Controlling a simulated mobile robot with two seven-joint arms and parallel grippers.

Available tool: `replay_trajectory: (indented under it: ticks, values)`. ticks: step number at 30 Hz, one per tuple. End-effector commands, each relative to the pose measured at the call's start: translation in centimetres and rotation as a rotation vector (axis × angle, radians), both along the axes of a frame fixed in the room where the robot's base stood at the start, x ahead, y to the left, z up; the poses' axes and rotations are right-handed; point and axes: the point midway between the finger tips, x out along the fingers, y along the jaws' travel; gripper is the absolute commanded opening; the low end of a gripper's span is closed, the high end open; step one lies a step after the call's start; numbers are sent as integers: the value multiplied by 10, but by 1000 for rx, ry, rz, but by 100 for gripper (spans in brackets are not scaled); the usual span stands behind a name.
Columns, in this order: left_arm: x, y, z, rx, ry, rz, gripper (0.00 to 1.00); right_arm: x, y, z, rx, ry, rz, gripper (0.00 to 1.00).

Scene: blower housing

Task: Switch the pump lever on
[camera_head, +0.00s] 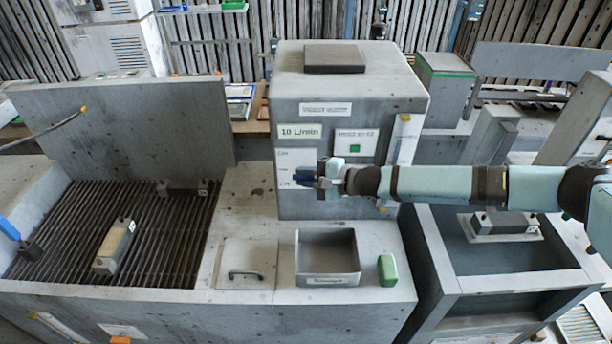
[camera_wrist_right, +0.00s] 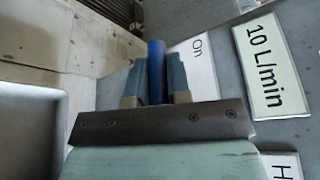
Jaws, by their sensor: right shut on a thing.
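The blue pump lever (camera_wrist_right: 156,62) stands between the two fingers of my right gripper (camera_wrist_right: 155,82) in the right wrist view. A white label (camera_wrist_right: 198,58) reading "On" is just right of it there. In the head view my right gripper (camera_head: 328,178) is at the front of the grey pump housing (camera_head: 402,95), shut on the lever. The gripper hides most of the lever there, beside a white label panel (camera_head: 288,163). My left gripper is in neither view.
A "10 L/min" sign (camera_head: 300,131) and a green-buttoned panel (camera_head: 356,142) are above the gripper. An empty grey bin (camera_head: 327,279) and a green block (camera_head: 387,270) are on the ledge below. A slatted grate (camera_head: 165,245) lies left.

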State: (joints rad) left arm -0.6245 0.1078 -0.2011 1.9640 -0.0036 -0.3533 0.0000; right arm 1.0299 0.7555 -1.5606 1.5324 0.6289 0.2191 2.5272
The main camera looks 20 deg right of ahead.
Motion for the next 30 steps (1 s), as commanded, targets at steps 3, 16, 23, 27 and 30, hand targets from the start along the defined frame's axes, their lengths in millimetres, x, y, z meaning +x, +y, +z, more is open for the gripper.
replay_trajectory:
  ticks: [3, 16, 23, 27, 30]
  values:
    - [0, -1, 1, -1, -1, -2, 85, 1, -1, 1, 0, -2, -2, 22]
    - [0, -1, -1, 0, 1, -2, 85, -1, -3, 1, 1, -2, -1, 43]
    - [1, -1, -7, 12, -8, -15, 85, -19, -32, 6, 0, -3, -4, 43]
    - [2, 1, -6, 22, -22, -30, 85, -38, -59, 11, -1, -2, -4, 43]
    - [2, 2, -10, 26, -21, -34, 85, -51, -77, 16, -1, -4, -3, 43]
